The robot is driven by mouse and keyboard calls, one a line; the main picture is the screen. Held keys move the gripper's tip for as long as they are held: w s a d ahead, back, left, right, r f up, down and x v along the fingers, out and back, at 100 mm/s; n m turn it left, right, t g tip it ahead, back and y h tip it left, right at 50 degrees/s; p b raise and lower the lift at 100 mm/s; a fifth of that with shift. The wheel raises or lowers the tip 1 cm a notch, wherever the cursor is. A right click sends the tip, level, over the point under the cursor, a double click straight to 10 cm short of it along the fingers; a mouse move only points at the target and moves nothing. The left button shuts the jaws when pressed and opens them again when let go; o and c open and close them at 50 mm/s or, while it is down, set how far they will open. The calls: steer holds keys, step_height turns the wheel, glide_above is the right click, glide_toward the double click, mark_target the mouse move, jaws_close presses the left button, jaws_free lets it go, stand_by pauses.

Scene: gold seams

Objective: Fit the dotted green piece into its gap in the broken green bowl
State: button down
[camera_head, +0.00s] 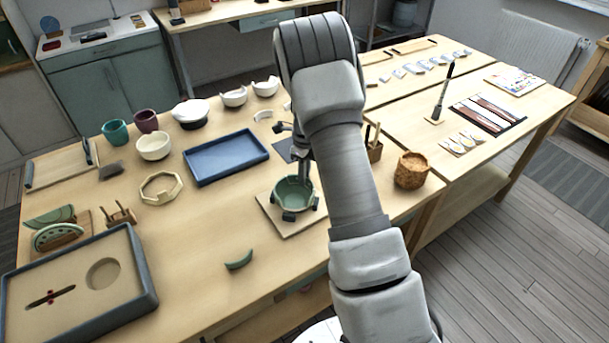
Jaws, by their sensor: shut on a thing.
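The broken green bowl (290,198) sits in a dark holder with small feet on a square wooden board (268,213), near the middle of the table. My gripper (303,176) points down at the bowl's back right rim, partly hidden behind my forearm. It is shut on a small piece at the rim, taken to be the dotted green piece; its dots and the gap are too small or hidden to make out. I cannot tell whether the piece touches the bowl. Another curved green piece (238,261) lies loose on the table in front.
A blue tray (226,158) lies left of the bowl. A cork-like pot (411,171) and a wooden tool holder (374,152) stand to the right. Green pieces on a rack (58,232) and a grey-rimmed tray (75,300) are at left. The table's front middle is mostly clear.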

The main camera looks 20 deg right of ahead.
steer(key=shift+f, duration=0.15)
stand_by(0.3)
steer(key=c, duration=0.8)
jaws_free()
steer(key=shift+c, duration=0.2)
steer(key=o, duration=0.5)
steer(key=shift+r+p, duration=2)
steer(key=shift+r, duration=1)
